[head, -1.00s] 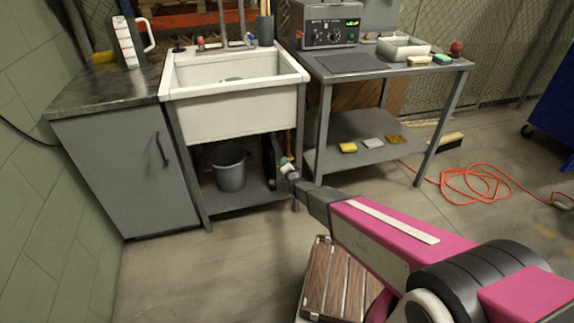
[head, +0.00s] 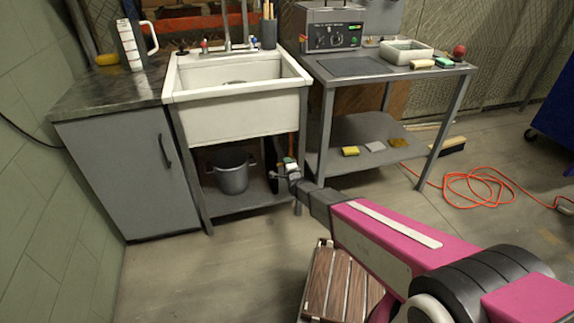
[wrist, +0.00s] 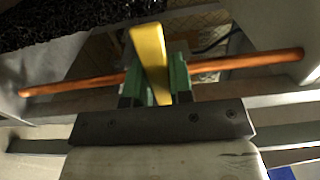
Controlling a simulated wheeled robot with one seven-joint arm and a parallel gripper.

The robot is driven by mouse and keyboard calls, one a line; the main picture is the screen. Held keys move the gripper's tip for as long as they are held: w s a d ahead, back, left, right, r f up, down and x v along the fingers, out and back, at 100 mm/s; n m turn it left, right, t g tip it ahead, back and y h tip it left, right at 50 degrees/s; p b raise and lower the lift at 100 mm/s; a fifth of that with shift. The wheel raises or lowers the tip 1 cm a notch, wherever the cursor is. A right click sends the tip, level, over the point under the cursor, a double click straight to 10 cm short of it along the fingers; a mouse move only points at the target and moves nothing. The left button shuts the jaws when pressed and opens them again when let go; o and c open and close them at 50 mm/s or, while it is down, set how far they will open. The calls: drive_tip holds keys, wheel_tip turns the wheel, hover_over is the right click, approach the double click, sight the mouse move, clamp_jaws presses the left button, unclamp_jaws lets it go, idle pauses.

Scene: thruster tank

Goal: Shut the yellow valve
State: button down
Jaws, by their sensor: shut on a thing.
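The yellow valve's flat handle (wrist: 149,60) stands between the two green fingers of my gripper (wrist: 155,82) in the wrist view. My gripper is shut on this handle. The handle lies roughly crosswise to a copper pipe (wrist: 245,61) that runs left to right behind the fingers. The valve's body is hidden by the handle and the fingers. In the head view my gripper (head: 284,172) is under the right side of the sink, and I cannot make out the yellow handle there.
A white sink (head: 240,112) is above my gripper, with a grey bucket (head: 231,172) on the shelf below. A grey table (head: 400,78) stands at the right. A slatted wooden stool (head: 338,282) is below my arm. An orange cable (head: 475,190) lies on the floor.

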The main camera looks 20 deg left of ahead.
idle(0.3)
drive_tip(key=c, duration=1.3)
unclamp_jaws()
drive_tip(key=v, duration=1)
drive_tip(key=shift+s+d, duration=0.2)
drive_tip(key=shift+s, duration=0.15)
